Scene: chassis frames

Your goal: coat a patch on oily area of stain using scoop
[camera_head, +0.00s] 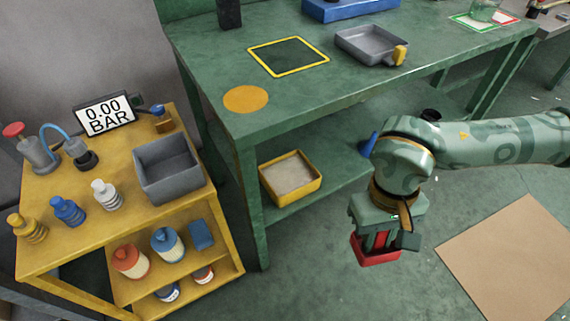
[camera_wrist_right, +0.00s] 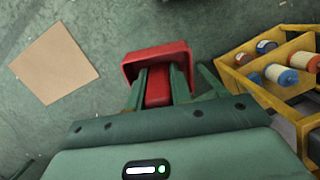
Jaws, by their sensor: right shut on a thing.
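I cannot make out a distinct oily stain on the floor. My left gripper is out of view.
A brown flat sheet (camera_head: 512,262) lies on the floor at right. The green bench (camera_head: 210,60) carries a grey pan (camera_head: 368,46). A yellow cart (camera_head: 110,215) with bottles and a grey bin (camera_head: 168,170) stands at left. Floor between cart and sheet looks free.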

